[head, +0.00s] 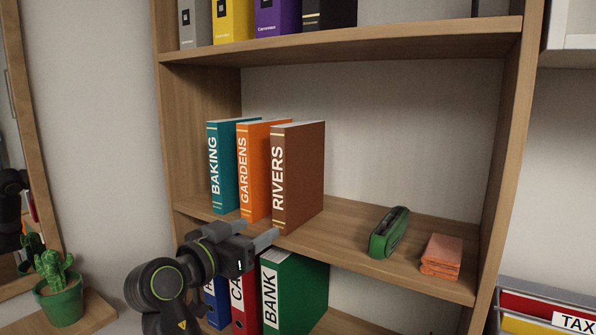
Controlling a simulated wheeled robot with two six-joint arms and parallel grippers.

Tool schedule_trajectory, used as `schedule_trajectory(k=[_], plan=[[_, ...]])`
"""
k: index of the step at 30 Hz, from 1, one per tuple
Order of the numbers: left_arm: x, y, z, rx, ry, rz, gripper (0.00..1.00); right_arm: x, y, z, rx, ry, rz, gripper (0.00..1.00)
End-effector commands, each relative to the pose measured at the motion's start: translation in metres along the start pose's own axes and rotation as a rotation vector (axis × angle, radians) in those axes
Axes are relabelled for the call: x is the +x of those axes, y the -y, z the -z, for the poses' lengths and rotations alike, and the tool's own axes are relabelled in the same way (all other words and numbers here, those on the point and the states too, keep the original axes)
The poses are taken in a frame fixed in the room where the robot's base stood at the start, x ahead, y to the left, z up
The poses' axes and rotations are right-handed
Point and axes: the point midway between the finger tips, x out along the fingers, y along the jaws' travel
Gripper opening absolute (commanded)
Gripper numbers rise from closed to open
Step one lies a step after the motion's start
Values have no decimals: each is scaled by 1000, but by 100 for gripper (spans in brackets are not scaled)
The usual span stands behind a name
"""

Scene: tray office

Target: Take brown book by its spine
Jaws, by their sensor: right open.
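The brown book (303,175), lettered RIVERS on its spine, stands upright on the middle shelf, at the right end of a row of three. The orange GARDENS book (250,172) stands at its left side. My right gripper (262,235) is open and empty, in front of the shelf edge just below the foot of the brown book's spine. Its fingers point to the right and toward the shelf, and I see no contact with the book. My left gripper is not in view.
A teal BAKING book (222,170) stands left of the orange one. A green stapler-like object (389,233) and folded orange cloths (441,256) lie farther right on the shelf (345,232). Binders, including a green BANK one (300,290), stand below. A cactus (60,290) is at left.

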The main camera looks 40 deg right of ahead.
Motion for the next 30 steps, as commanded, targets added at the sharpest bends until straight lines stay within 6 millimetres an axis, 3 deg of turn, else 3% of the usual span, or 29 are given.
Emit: schedule_trajectory(k=[1,12,20,30], plan=[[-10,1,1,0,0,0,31,11,-1,5,-3,-3,-4,58],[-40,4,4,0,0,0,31,74,1,4,-6,-3,-1,58],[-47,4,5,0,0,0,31,91,1,1,-4,0,3,58],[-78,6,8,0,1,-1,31,127,3,5,-8,-3,1,58]])
